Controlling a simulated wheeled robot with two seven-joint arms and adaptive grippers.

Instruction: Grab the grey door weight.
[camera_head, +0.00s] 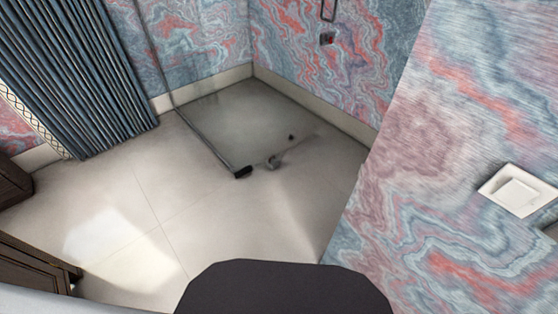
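A small grey object (272,162), which looks like the grey door weight, sits on the floor at the open corner of the shower area. It is small in view and its exact shape is hard to make out. A small black block (243,172) is just to its left, at the end of the shower's floor edge. Neither of my grippers is in view.
A dark drain-like spot (291,137) is on the shower floor. A marbled wall (430,190) with a white switch (517,190) fills the right. A blue curtain (75,75) and dark wooden furniture (32,275) are at left. The tiled floor (130,195) between is clear.

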